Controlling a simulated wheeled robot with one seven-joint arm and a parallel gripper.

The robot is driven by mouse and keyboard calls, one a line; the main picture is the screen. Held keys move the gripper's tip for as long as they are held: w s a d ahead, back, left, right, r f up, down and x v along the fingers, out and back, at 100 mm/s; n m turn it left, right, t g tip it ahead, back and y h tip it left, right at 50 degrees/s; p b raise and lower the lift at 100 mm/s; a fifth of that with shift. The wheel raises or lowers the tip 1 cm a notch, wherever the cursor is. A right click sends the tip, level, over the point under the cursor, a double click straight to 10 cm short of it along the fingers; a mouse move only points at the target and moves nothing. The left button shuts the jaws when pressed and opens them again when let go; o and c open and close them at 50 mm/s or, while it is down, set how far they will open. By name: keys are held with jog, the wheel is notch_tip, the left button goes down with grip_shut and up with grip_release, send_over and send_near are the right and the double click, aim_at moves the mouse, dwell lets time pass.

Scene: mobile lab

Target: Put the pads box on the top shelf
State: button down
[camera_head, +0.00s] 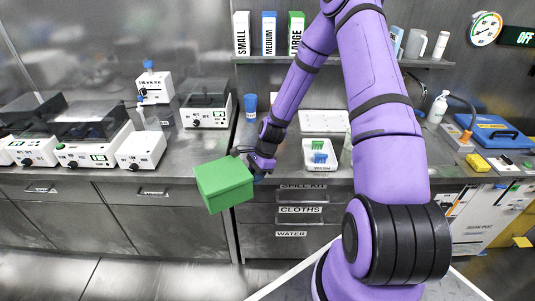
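A green box (224,187) with a lid, its label not legible, is the likely pads box. It hangs tilted in front of the counter edge, above the drawer fronts. My gripper (257,172) is at the box's right side and appears shut on it; the fingertips are mostly hidden by the box. A wall shelf (345,61) runs above the counter behind my arm.
Boxes marked small (241,34), medium (269,34) and large (296,34) stand on the shelf's left part. A white tray (335,161) and a blue cup (250,106) are on the counter. Lab machines (142,150) fill the left; a blue case (492,131) lies right.

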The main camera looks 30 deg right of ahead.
jog(key=s+d+r+m+t+h, duration=0.1)
jog(key=s+d+m+t+h, duration=0.3)
jog(key=m, duration=0.6)
jog(key=s+d+m+h, duration=0.1)
jog(key=s+d+m, duration=0.45)
jog(key=m, duration=0.35)
send_over(277, 166)
jog(key=shift+s+f+m+h, duration=0.1)
jog(key=shift+f+m+h, duration=0.2)
jog(key=shift+f, duration=2.1)
jog(key=c, duration=0.9)
grip_release()
jog(key=shift+r, duration=0.1)
